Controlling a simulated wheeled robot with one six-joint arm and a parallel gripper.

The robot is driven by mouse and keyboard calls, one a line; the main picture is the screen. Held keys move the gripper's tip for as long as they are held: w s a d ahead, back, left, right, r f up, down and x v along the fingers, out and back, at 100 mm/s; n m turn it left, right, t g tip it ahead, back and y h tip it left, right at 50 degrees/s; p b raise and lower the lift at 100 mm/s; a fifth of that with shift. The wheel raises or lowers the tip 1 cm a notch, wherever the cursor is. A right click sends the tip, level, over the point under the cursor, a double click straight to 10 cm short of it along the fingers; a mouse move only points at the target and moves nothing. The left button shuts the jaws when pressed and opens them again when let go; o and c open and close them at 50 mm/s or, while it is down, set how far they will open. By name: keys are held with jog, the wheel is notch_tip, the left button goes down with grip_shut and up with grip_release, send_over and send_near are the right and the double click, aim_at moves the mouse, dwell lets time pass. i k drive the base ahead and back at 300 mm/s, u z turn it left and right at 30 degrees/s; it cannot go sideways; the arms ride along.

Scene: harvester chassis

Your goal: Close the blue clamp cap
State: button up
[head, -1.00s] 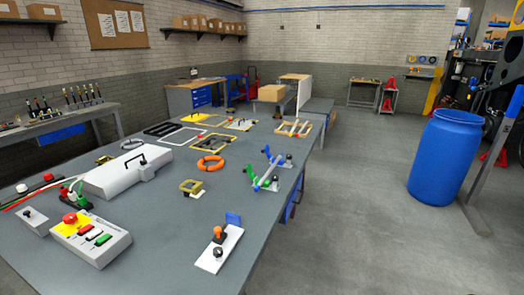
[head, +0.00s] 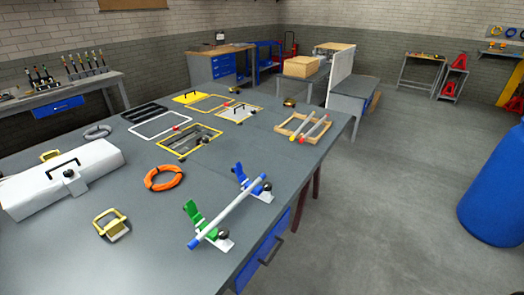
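The blue clamp cap (head: 240,173) stands raised and open at the right part of the grey workbench, near its front edge. Its white base plate (head: 264,197) carries a dark round knob (head: 267,187). A pale tube with blue ends (head: 230,208) lies across this clamp and a second clamp with a green cap (head: 193,211). The green cap is also raised. My gripper is not in view.
An orange ring (head: 164,178), a yellow-handled piece (head: 111,224) and a white case (head: 60,179) share the workbench (head: 150,265). A wooden frame with rods (head: 303,127) lies beyond the clamps. A blue barrel (head: 495,200) stands at right; the floor between is clear.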

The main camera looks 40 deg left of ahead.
aim_at(241, 176)
jog(key=i, duration=2.8)
jog(key=u, duration=4.15)
jog(key=i, duration=1)
